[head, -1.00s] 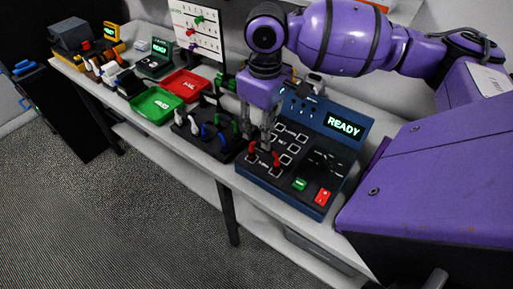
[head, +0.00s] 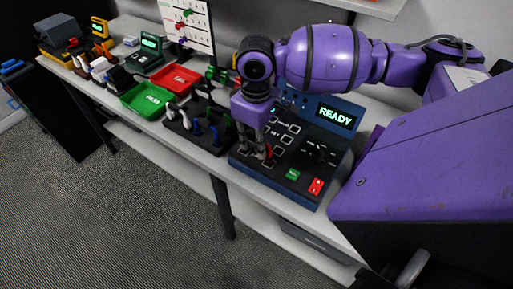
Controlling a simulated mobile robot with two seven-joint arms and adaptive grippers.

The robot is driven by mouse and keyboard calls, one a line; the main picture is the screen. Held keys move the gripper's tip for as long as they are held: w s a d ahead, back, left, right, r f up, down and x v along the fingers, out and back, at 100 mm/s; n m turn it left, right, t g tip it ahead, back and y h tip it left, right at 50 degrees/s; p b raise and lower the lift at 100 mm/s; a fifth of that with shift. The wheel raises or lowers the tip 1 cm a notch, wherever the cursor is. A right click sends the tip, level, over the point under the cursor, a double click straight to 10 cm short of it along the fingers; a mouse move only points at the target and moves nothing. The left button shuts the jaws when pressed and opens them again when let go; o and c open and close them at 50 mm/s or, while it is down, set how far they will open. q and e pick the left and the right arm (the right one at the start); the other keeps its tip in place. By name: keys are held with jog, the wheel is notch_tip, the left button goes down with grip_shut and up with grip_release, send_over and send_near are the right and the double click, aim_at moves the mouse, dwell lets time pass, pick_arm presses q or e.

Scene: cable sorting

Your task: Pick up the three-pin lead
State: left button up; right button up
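My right gripper (head: 256,148) points down at the lower left of the blue tester (head: 275,179), over its square sockets. Red plug parts (head: 268,153) show right beside its fingertips. The fingers partly cover these parts, and I cannot tell whether they grip one. A dark rack (head: 200,148) left of the tester holds several upright leads with white, blue and green ends. The leads are too small to tell which is the three-pin lead. My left gripper is not in view.
The tester's screen reads READY (head: 337,117). A green tray (head: 146,100) and a red tray (head: 176,79) lie left of the rack. A white board (head: 188,25) with coloured pegs stands behind. More devices crowd the table's far left end.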

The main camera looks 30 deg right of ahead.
grip_shut()
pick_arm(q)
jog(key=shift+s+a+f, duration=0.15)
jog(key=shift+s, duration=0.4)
pick_arm(e)
jog(key=shift+r, duration=0.15)
jog(key=shift+r, duration=0.25)
notch_tip(320, 180, up, 2)
jog(key=shift+r, duration=0.1)
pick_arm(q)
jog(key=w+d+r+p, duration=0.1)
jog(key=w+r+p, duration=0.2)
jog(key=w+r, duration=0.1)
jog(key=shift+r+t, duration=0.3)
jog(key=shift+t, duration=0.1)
pick_arm(e)
jog(key=s+a+r, duration=0.8)
jog(key=s+r, duration=0.3)
jog(key=r, duration=0.2)
jog(key=shift+s, duration=0.25)
